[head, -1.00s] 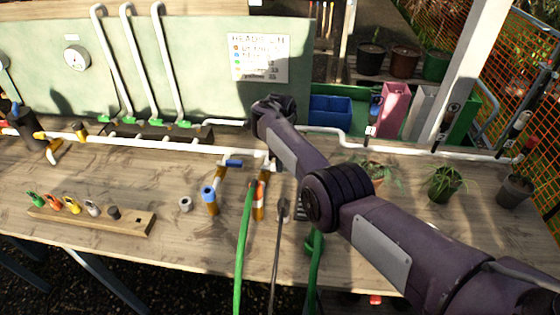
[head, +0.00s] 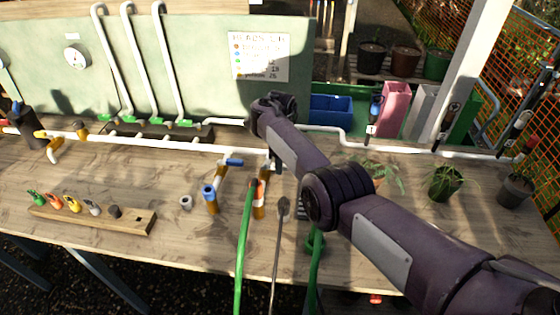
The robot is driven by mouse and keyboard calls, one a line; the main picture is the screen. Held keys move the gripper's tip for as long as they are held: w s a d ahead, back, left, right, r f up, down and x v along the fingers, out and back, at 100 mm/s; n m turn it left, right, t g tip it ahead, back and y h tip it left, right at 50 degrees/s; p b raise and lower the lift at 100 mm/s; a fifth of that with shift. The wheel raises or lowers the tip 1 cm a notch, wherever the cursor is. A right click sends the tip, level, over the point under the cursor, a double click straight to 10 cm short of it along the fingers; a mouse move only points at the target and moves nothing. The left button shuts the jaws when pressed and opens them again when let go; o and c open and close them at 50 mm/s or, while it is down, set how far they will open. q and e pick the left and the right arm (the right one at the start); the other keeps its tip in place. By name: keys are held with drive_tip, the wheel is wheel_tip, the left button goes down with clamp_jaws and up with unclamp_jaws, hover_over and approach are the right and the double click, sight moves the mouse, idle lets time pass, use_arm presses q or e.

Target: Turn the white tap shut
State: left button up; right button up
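My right arm comes in from the lower right. Its wrist is over the white pipe (head: 215,149), and the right gripper (head: 273,160) points down there, mostly hidden by the wrist. I cannot see whether its fingers are open or shut. I cannot clearly make out a white tap handle; the spot under the gripper on the pipe is mostly covered. A tap with a blue handle (head: 232,162) is just left of the gripper. An outlet with an orange-red top (head: 259,200) stands just below it. My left gripper is not in view.
A wooden block with coloured pegs (head: 140,223) lies at the front left. Green hose (head: 245,250) runs over the front edge. Potted plants (head: 445,182) stand at the right. A green board (head: 200,60) with upright white pipes is behind. The bench's left middle is mostly clear.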

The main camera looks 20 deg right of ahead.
wheel_tip(320, 180, up, 8)
drive_tip(key=shift+f, duration=0.2)
idle(0.4)
